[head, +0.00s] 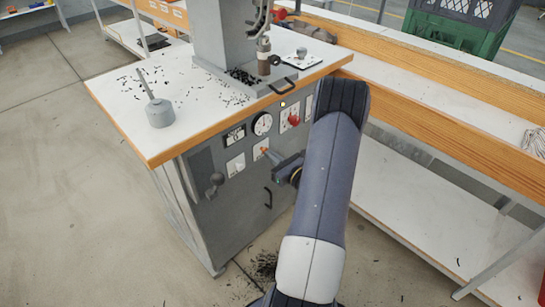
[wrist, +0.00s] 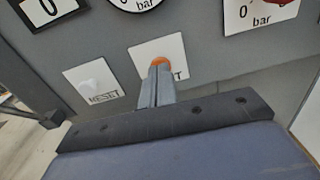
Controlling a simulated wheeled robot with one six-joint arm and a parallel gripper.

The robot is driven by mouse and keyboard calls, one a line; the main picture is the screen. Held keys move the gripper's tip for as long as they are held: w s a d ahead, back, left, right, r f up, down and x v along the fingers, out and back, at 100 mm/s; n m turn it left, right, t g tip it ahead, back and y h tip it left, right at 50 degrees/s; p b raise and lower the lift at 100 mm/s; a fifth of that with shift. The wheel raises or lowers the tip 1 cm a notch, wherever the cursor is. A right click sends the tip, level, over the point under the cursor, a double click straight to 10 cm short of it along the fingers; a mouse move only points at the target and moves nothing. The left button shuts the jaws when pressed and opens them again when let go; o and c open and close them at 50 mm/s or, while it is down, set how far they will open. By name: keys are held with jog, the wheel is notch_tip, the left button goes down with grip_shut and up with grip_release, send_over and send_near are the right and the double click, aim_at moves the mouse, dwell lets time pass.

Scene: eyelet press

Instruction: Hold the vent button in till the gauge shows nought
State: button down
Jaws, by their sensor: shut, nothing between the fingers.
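The vent button is orange, on a white plate on the press's grey front panel. In the wrist view the button (wrist: 160,61) shows just beyond my fingertips, its lower part hidden; only a final "T" of its label shows. My gripper (wrist: 160,70) is shut and empty, its tips over the button's lower edge. I cannot tell whether they touch it or how far it is in. In the head view my gripper (head: 268,152) is at the button plate (head: 260,148). The round white gauge (head: 262,124) is above; its needle is too small to read. The wrist view cuts the gauge (wrist: 136,3) off.
A white RESET button (wrist: 91,87) is left of the vent plate. A counter (head: 234,136), a red knob (head: 293,119) and a grey lever (head: 215,182) share the panel. The wooden bench rail (head: 430,135) runs close to my arm on the right.

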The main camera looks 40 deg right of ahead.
aim_at(263, 149)
jog(key=shift+w+r+b, duration=0.2)
jog(key=shift+w+b, duration=0.25)
jog(key=shift+w, duration=0.6)
jog(key=shift+w+r, duration=0.1)
jog(key=shift+w, duration=0.05)
dwell(1.8)
